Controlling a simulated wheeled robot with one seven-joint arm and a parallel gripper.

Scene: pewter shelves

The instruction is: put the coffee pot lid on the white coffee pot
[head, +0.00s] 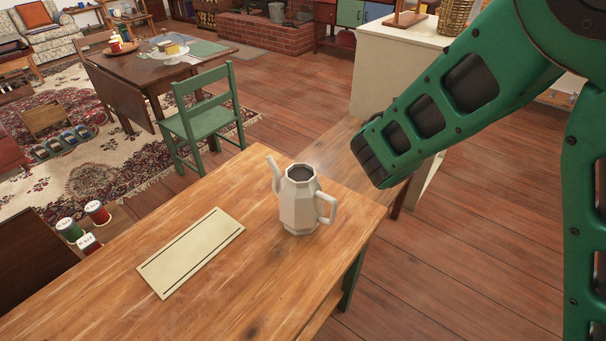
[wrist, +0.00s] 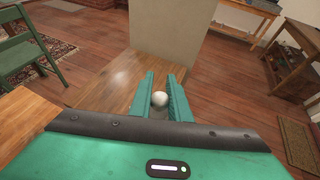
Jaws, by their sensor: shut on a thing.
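The white coffee pot (head: 299,207) stands upright on the wooden table in the head view, with its top open, spout to the left and handle to the right. In the wrist view my gripper (wrist: 162,88) is shut on a small round white knob, the coffee pot lid (wrist: 160,99). The knob shows between the two green fingers; the rest of the lid is hidden. In the head view my arm reaches in to the right of the pot, apart from it, and the fingertips are not visible. The pot is not in the wrist view.
The wooden table (head: 253,285) has free room in front of the pot. A flat cream mat (head: 191,252) lies left of the pot. A lower wooden surface (head: 335,158) and a pale cabinet (head: 385,75) are behind. A green chair (head: 207,122) stands beyond the table.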

